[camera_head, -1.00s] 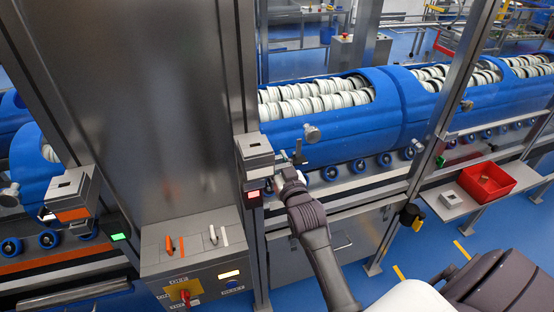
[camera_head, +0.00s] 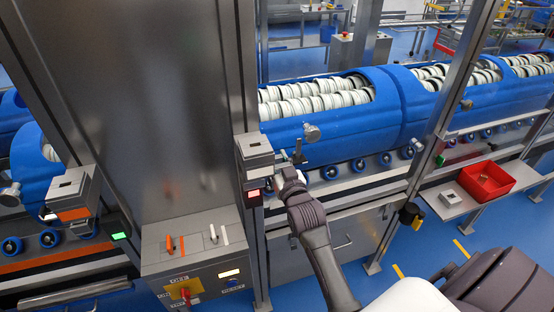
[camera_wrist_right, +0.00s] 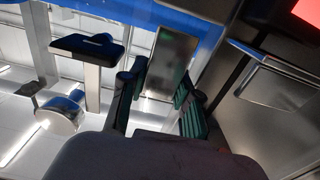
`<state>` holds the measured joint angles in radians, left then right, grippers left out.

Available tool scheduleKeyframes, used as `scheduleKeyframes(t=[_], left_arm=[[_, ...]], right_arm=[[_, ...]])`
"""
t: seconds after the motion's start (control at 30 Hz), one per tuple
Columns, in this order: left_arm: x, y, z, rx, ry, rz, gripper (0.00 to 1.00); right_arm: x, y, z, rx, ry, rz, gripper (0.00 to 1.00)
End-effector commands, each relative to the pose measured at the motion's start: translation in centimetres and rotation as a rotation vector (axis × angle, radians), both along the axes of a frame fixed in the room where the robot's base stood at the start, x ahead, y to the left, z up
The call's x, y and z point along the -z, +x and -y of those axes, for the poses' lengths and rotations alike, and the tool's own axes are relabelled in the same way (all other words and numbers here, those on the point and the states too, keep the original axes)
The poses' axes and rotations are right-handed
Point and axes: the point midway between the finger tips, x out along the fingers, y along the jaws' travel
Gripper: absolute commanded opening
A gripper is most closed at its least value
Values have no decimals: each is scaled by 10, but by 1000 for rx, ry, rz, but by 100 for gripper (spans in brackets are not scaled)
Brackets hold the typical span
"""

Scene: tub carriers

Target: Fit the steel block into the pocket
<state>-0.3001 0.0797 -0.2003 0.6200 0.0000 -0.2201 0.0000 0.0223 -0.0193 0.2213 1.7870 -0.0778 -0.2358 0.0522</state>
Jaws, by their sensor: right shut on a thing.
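The steel block (camera_wrist_right: 170,65) is a plain grey metal piece in the right wrist view. My right gripper (camera_wrist_right: 158,95) is shut on it, with the green-padded fingers on either side. In the head view my right gripper (camera_head: 295,165) is just right of a grey steel housing (camera_head: 255,147), which has a dark square opening in its top and a red-lit panel below. The block is hard to make out there. A similar housing (camera_head: 72,187) with a square opening and a green light stands at the left. I cannot tell which opening is the pocket. My left gripper is out of view.
Blue tubs (camera_head: 340,130) with white rings stand on a roller line behind the gripper. A steel post (camera_head: 245,60) rises beside the housing. A control box (camera_head: 195,255) is at lower left. A red bin (camera_head: 515,172) and a pale square piece (camera_head: 452,198) sit on a right-hand shelf.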

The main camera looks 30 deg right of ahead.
Motion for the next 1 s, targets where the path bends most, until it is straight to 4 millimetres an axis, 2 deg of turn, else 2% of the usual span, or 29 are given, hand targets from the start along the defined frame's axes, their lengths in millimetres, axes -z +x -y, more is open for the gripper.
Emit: scheduleKeyframes(t=[1.0], left_arm=[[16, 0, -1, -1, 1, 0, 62]], right_arm=[[24, 0, 0, 0, 0, 1, 4]])
